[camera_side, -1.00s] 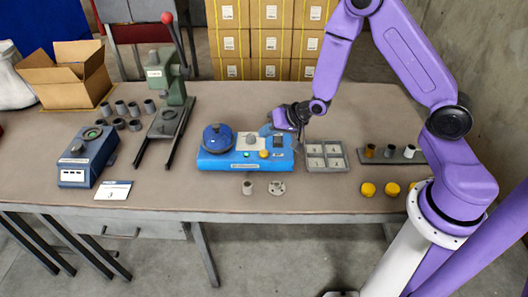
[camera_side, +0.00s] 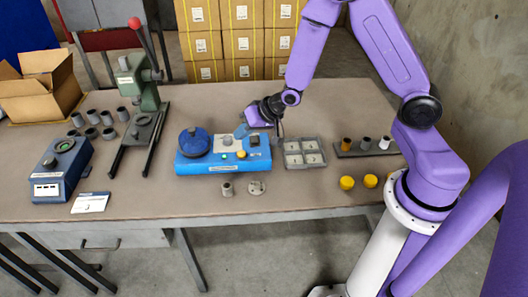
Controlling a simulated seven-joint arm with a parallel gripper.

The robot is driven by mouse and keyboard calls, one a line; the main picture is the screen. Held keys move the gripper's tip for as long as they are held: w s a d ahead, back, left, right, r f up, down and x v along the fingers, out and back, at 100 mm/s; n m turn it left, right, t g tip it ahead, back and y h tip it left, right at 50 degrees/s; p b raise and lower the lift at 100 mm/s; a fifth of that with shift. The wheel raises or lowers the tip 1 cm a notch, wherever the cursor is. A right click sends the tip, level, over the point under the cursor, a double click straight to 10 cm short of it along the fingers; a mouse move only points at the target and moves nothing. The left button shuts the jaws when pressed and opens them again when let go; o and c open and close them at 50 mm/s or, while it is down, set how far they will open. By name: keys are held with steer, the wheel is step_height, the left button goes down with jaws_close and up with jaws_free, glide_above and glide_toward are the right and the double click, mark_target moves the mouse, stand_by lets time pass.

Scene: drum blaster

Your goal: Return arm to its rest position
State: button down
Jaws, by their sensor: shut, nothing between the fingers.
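My purple arm reaches in from the right over the table.
A four-section grey tray (camera_side: 305,165) lies right of the device. Beyond it stands a rack with several small cylinders (camera_side: 365,144), with yellow caps (camera_side: 347,182) in front. A green press (camera_side: 140,85), grey cups and a blue scale (camera_side: 60,175) stand at left.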

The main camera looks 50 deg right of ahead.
steer(key=s+a+r+n+g, duration=0.2)
steer(key=s+a+r+n, duration=0.15)
steer(key=s, duration=0.45)
steer(key=s+a+r+n+g, duration=0.2)
steer(key=s+r+n, duration=0.3)
steer(key=s, duration=0.3)
steer(key=s+d+r+n+g+h, duration=0.1)
steer(key=s+d+r+n, duration=0.1)
steer(key=s, duration=0.5)
steer(key=s+d+r+n+g+h, duration=0.2)
steer(key=s+n, duration=0.3)
steer(key=s, duration=0.3)
steer(key=shift+d+r, duration=0.65)
steer(key=shift+r, duration=0.05)
